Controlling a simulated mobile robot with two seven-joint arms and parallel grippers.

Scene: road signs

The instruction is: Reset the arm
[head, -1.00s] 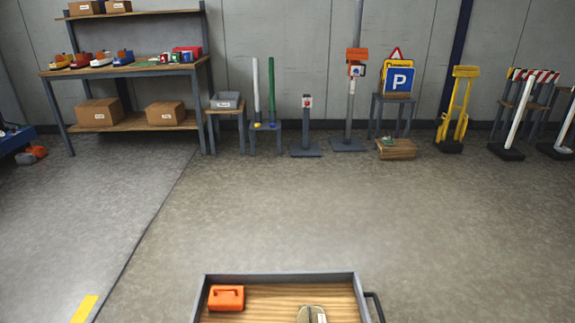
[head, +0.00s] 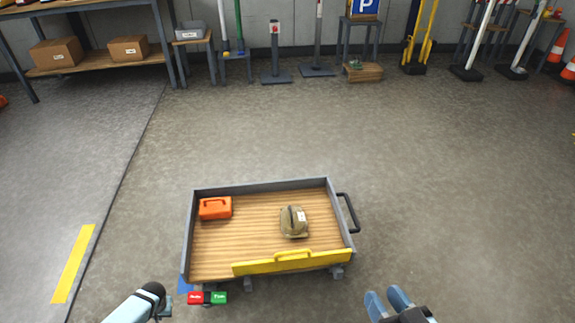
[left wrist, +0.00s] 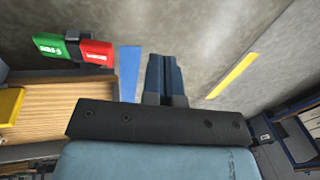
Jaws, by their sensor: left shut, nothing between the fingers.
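My left gripper (left wrist: 163,75) shows in the left wrist view with its two dark blue fingers together and nothing between them. In the head view my left arm comes in at the bottom left, beside the cart's near left corner, and its fingers are hard to make out. My right gripper (head: 388,302) is at the bottom edge, right of the cart and apart from it. Its two blue fingers point up the picture, and no held thing shows. The cart (head: 258,185) has a wooden bed, grey walls and a yellow front piece (head: 290,262).
An orange box (head: 215,208) and a tan object (head: 293,222) sit in the cart. A red and green labelled block (head: 207,297) is at its near left corner, close to my left arm. Shelves and stands line the back wall. The floor between is clear.

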